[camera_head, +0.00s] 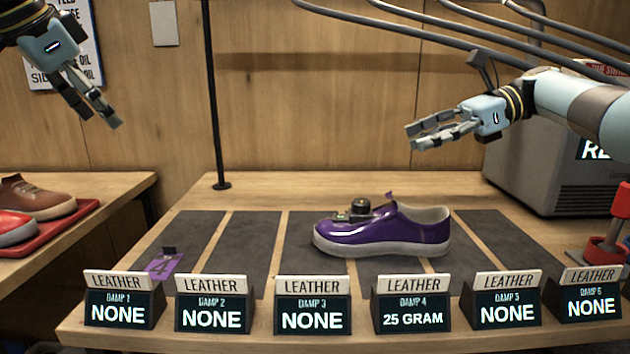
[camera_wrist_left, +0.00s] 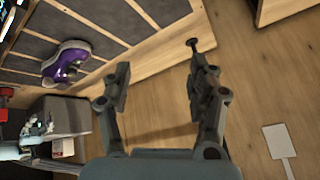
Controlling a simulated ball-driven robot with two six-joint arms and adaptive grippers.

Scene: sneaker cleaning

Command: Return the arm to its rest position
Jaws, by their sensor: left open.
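My left gripper (camera_head: 92,105) hangs at the upper left in the head view, above the table and away from it. In the left wrist view its two fingers (camera_wrist_left: 158,85) are spread apart with nothing between them. My right gripper (camera_head: 425,132) is at the upper right, raised above the table behind the shoe, pointing left. Its fingers show a gap and hold nothing. A purple sneaker (camera_head: 383,238) with a white sole lies across the dark mats, its toe to the left. It also shows in the left wrist view (camera_wrist_left: 66,62).
The wooden table (camera_head: 270,190) has several label stands along its front; the DAMP 4 stand (camera_head: 413,304) reads 25 GRAM, the others NONE. A grey machine (camera_head: 545,165) stands at the back right. A red tray (camera_head: 50,229) with shoes is at the left. A dark pole (camera_head: 212,100) rises behind.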

